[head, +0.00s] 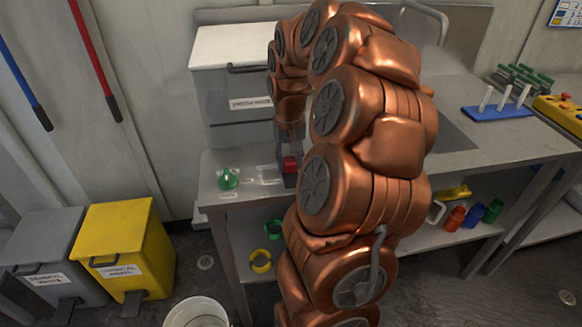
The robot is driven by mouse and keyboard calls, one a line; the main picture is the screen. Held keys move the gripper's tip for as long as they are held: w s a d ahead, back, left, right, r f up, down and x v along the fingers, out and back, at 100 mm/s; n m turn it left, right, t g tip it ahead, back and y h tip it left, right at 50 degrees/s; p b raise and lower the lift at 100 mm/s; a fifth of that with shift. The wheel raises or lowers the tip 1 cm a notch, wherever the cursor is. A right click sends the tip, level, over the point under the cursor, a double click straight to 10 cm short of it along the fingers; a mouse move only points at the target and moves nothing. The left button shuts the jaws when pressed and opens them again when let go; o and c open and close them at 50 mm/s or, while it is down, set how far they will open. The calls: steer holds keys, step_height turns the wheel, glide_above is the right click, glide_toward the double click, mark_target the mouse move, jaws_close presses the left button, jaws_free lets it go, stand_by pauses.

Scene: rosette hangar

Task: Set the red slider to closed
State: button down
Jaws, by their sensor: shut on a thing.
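My arm reaches over the workbench and its dark gripper (288,178) points down near the bench's front edge, left of the arm. A small red block (291,163), which looks like the red slider, shows at the gripper. The gripper is shut on it. The slider's track and its end marks are mostly hidden by my gripper and arm, so I cannot tell its setting. A small pale label or plate (268,174) lies on the bench just left of the gripper.
A white-lidded box (236,80) stands behind. A blue rack (498,111) and a yellow control box (562,112) are at right. A yellow bin (124,245) stands on the floor at left.

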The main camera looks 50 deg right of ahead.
mark_target(287, 153)
steer(key=shift+w+d, duration=0.65)
steer(key=shift+w, duration=0.25)
steer(key=shift+w+d, duration=0.2)
steer(key=shift+w, duration=0.05)
steer(key=shift+r, duration=0.1)
steer(key=c, duration=0.8)
jaws_free()
steer(key=shift+w, duration=0.1)
steer(key=shift+o, duration=0.2)
step_height(287, 153, up, 7)
steer(key=shift+r, duration=0.2)
